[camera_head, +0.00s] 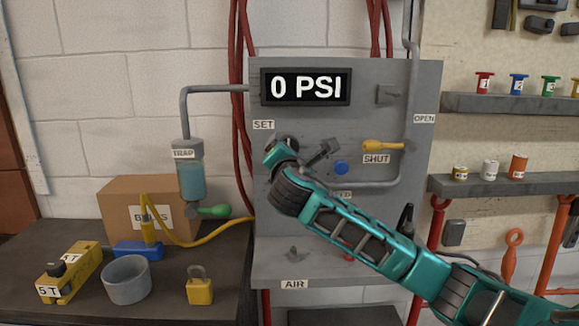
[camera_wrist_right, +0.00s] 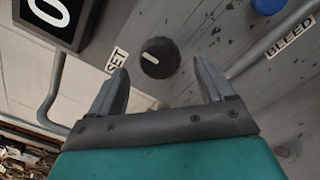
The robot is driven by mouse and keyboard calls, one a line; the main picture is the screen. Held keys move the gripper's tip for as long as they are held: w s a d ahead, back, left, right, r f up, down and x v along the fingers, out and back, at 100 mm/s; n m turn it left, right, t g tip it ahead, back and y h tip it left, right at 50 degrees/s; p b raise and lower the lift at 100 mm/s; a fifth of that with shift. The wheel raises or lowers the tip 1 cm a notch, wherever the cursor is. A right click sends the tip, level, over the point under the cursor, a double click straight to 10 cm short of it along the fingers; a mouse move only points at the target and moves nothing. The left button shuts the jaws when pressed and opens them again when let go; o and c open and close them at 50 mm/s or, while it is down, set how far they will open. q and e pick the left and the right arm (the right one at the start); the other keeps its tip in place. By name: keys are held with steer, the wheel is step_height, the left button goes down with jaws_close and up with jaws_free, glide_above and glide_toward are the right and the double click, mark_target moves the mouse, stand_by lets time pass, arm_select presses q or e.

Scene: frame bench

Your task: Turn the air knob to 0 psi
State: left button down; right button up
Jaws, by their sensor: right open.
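The display (camera_head: 305,87) on the grey panel reads 0 PSI. The air knob (camera_wrist_right: 158,62) is round and black with a white pointer mark, and sits beside the SET label (camera_wrist_right: 117,59) in the right wrist view. My right gripper (camera_wrist_right: 161,66) is open, with one finger on either side of the knob in that view. I cannot tell whether the fingers touch it. In the head view my right arm (camera_head: 360,237) reaches in from the lower right, and its end hides the knob below the SET label (camera_head: 263,125). My left gripper is not in view.
On the panel are a blue button (camera_head: 341,168), a yellow SHUT lever (camera_head: 382,146) and a grey pipe. A trap (camera_head: 190,175) with a green handle hangs left. The dark bench holds a grey cup (camera_head: 126,281) and a yellow padlock (camera_head: 199,288).

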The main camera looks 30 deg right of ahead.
steer(key=v, duration=0.8)
steer(key=shift+s, duration=0.2)
steer(key=shift+a+f, duration=0.1)
steer(key=shift+a, duration=0.05)
steer(key=s+a+f+m+g+y, duration=0.15)
steer(key=a+f+y, duration=0.3)
steer(key=f, duration=0.75)
steer(key=s+a+f+m+g+y, duration=0.1)
steer(key=s+a+f+m+y, duration=0.3)
steer(key=f, duration=0.7)
steer(key=s+a+f+m+g+y, duration=0.1)
steer(key=s+a+f+m, duration=0.2)
steer(key=s+f+m, duration=0.3)
steer(key=s+a+f+m+g+y, duration=0.1)
steer(key=s+a+f+m, duration=0.2)
steer(key=s+f+m, duration=0.3)
steer(key=s+f, duration=0.5)
steer(key=f, duration=0.1)
steer(key=shift+a+f+m+y, duration=0.3)
steer(key=shift+m+y, duration=0.05)
